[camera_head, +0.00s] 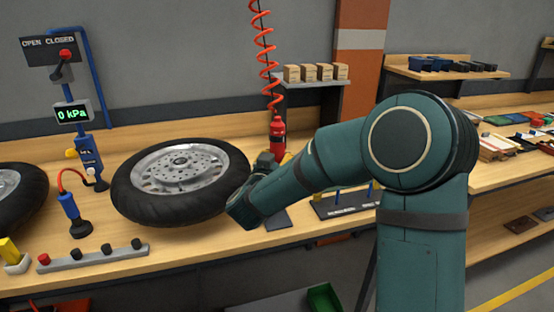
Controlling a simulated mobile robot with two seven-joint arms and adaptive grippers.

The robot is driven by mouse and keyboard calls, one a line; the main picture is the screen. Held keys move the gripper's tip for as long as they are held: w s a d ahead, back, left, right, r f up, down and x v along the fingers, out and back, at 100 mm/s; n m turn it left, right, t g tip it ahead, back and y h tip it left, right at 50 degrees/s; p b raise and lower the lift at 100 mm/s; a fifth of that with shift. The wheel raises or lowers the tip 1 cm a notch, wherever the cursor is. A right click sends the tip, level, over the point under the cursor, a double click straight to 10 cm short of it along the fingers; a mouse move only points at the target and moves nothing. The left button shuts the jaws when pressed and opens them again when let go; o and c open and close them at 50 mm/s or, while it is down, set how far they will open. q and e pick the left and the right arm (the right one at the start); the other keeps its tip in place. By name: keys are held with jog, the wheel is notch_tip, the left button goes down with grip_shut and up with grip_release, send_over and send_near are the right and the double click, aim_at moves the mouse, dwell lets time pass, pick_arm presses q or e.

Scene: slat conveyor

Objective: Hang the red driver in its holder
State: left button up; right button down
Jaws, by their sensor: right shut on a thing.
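The red driver (278,136) hangs upright under a coiled red cord (264,55), above the bench and right of the nearer wheel. My right gripper (267,160) is at the driver's lower part and is shut on it; the fingertips are mostly hidden by my own wrist. My right arm comes in from the right and covers the bench behind it. A dark flat base (277,219) shows on the bench below the gripper; I cannot tell whether it belongs to the driver's holder. My left gripper is not in view.
A tyred wheel (180,161) lies on the bench (180,243) close left of my gripper. A valve stand with a gauge (73,113) is further left. A knob rail (93,257) lies in front. A shelf of boxes (312,82) is behind.

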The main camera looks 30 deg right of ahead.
jog(key=shift+f+b, duration=0.55)
jog(key=shift+f, duration=0.2)
dwell(1.2)
jog(key=c, duration=0.6)
grip_release()
jog(key=shift+f, duration=0.1)
jog(key=v, duration=1.2)
